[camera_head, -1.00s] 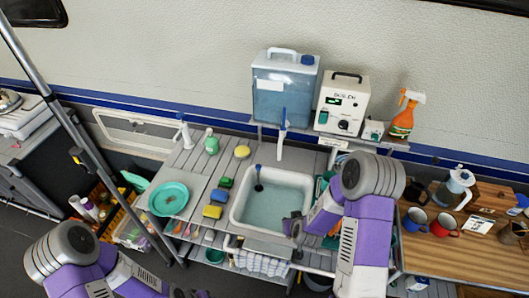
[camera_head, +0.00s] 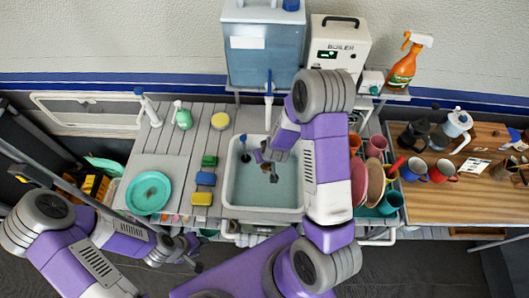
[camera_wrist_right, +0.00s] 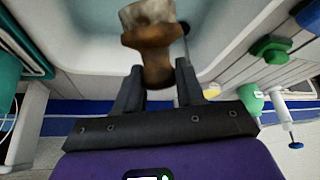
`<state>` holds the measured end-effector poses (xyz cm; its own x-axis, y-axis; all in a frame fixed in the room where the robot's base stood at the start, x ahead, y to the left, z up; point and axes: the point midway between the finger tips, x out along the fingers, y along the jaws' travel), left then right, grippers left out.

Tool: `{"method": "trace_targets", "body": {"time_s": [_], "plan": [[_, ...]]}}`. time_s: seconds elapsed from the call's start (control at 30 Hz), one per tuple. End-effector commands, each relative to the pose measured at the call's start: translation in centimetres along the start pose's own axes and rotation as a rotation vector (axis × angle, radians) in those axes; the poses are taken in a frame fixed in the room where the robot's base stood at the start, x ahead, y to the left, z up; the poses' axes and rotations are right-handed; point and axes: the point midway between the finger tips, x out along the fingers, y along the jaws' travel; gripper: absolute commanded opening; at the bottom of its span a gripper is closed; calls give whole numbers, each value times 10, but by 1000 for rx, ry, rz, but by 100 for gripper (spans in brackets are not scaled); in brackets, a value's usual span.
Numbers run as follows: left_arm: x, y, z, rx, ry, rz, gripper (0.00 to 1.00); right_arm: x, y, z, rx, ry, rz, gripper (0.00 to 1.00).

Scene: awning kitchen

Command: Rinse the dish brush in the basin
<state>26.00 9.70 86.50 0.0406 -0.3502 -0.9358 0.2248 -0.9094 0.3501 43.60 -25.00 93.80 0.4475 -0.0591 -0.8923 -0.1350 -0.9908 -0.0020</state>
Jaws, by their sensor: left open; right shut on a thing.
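The basin (camera_head: 227,186) is a white sink with pale blue-green water, in the middle of the counter. My right gripper (camera_head: 266,160) is over the basin. In the right wrist view the right gripper (camera_wrist_right: 158,88) is shut on the dish brush (camera_wrist_right: 155,45), which has a brown wooden body and a pale bristle end. The bristle end points away from the fingers, over the basin; I cannot tell whether it touches the water. My left gripper (camera_head: 193,252) is open and empty, low in front of the counter, left of the basin.
A dark plunger-like tool (camera_head: 244,149) stands in the basin's back left. The tap (camera_head: 268,100) is behind. Sponges (camera_head: 204,179) and a teal plate (camera_head: 148,193) lie left. Upright plates (camera_head: 376,180) crowd the right. A water tank (camera_head: 262,48) and boiler (camera_head: 333,52) stand behind.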

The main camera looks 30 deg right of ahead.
Motion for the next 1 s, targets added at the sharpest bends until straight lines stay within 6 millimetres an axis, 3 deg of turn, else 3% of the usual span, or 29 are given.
{"method": "trace_targets", "body": {"time_s": [1.0], "plan": [[81, -30, -4, 0, 1, 0, 43, 95, 0, 48, 0, 1, 0, 8]]}}
